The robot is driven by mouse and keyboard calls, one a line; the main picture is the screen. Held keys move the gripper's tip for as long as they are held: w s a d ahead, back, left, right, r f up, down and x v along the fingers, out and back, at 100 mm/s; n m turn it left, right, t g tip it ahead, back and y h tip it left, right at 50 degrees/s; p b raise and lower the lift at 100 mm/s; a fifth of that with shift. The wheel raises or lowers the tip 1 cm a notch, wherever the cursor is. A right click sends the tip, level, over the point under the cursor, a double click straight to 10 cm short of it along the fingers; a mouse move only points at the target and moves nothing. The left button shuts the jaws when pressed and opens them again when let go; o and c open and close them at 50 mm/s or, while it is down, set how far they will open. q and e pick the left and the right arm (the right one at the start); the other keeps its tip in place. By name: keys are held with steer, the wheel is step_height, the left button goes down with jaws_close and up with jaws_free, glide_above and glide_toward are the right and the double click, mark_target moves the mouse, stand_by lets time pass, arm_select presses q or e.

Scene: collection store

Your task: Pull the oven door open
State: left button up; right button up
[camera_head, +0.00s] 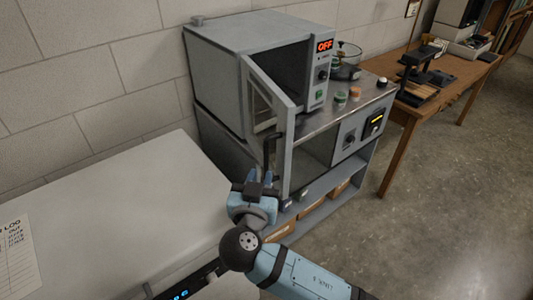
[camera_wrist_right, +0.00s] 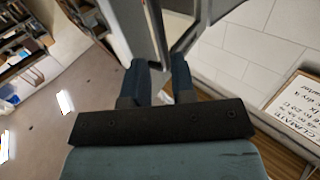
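The oven (camera_head: 225,65) is a grey box on a metal bench, with a red OFF display. Its framed door (camera_head: 284,125) stands well open, swung out toward me, and the dark interior shows behind it. A dark upright handle (camera_head: 269,150) is on the door's outer free edge. My right gripper (camera_head: 262,176) is at the lower part of the handle. In the right wrist view its two blue fingers (camera_wrist_right: 160,80) stand a little apart, with the handle bar (camera_wrist_right: 156,28) running down between them. The exact contact is partly hidden. My left gripper is not in view.
A pale cabinet top (camera_head: 130,215) lies left of the door, with a log sheet (camera_head: 14,262) on it. A wooden table (camera_head: 450,75) stands farther right. The floor at right is clear.

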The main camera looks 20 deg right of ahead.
mark_target(266, 160)
steer(key=p+x, duration=0.1)
steer(key=x, duration=0.6)
steer(key=shift+w, duration=0.1)
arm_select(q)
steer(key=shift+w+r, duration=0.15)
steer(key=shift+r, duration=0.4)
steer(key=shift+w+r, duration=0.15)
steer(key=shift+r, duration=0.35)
arm_select(e)
jaws_close()
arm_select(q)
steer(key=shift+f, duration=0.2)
arm_select(e)
steer(key=shift+f, duration=0.1)
